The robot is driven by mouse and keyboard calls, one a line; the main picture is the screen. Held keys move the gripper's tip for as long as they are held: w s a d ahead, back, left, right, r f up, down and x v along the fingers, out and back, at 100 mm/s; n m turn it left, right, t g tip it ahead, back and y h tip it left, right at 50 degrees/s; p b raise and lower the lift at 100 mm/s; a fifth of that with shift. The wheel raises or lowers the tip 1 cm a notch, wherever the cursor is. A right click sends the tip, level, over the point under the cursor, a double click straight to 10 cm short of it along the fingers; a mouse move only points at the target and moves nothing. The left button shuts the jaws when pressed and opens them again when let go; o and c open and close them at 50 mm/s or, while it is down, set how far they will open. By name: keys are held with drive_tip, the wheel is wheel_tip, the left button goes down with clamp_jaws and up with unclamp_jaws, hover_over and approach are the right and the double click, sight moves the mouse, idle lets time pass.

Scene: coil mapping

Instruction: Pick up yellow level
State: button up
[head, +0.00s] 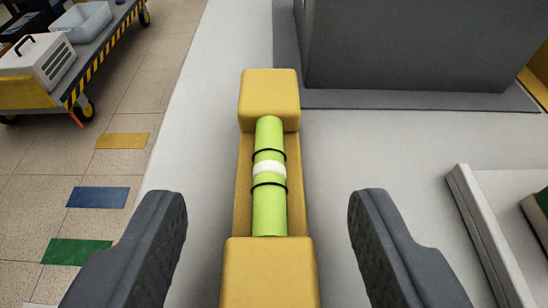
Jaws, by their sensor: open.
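The yellow level (270,272) lies lengthwise on a pale grey surface in the middle of the head view. It has a yellow block at each end and a green vial between them with a white bubble and two black lines. Its near end runs out of the bottom of the view. My gripper (268,215) is open, with one dark grey finger on each side of the level. Both fingers appear apart from it, with pale surface showing in the gaps. How high the fingertips are above the surface is hard to tell.
A large grey block on a dark base (420,45) stands behind the level to the right. A pale tray (478,225) is at the right edge. The surface (190,150) ends on the left, above a tiled floor with coloured patches and a yellow-black cart (75,75).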

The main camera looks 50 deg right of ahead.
sight(268, 267)
drive_tip(key=shift+w+d+f, duration=0.6)
drive_tip(key=shift+d+f, duration=0.15)
drive_tip(key=shift+d, duration=0.1)
drive_tip(key=shift+w+d, duration=0.3)
drive_tip(key=shift+c, duration=0.3)
clamp_jaws()
